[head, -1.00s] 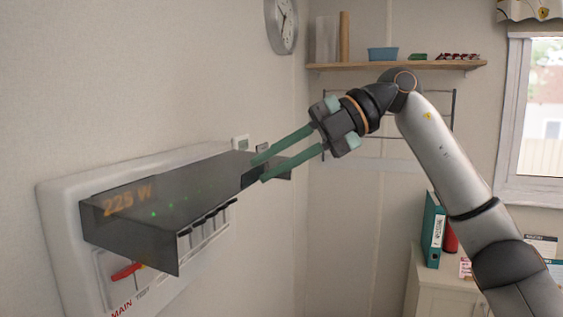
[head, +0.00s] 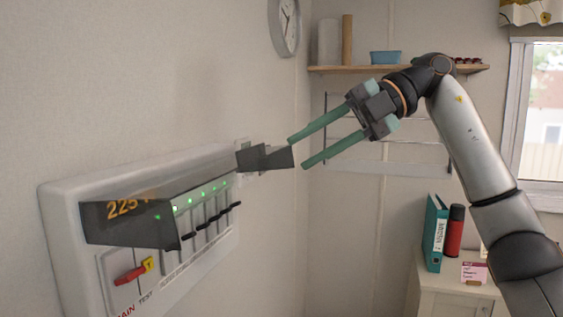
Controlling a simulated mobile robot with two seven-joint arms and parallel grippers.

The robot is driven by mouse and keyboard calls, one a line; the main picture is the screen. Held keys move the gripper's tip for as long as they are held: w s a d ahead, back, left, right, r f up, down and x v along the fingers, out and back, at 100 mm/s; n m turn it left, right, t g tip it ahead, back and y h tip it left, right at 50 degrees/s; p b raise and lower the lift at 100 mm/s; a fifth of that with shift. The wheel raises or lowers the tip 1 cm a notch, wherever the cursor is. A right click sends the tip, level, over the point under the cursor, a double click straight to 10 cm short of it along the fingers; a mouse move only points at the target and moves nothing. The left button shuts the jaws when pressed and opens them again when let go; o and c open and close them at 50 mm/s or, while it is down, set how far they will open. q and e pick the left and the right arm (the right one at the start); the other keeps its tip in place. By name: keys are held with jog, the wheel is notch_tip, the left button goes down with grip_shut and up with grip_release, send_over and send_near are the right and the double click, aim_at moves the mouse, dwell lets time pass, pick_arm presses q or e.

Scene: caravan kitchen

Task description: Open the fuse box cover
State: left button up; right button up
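The fuse box (head: 72,205) is a white panel on the left wall. Its smoky dark cover (head: 130,226) is swung up and stands out from the wall, seen almost edge-on. Its dark far end (head: 265,158) shows at the right. Beneath it, a row of green lights and black switches (head: 210,225) is exposed, with a red main switch (head: 130,274) at lower left. The orange display is partly hidden by the cover. My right gripper (head: 297,153) has its two green fingers apart and empty, just right of the cover's far end. My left gripper is out of view.
A wall clock (head: 286,25) hangs above. A wooden shelf (head: 330,69) and a wire rack are behind my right arm. The space between fuse box and cabinet is clear.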

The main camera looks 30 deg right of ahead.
jog(key=v, duration=0.6)
jog(key=shift+s+d, duration=0.2)
jog(key=shift+s, duration=0.15)
jog(key=shift+r, duration=0.1)
jog(key=shift+c, duration=0.3)
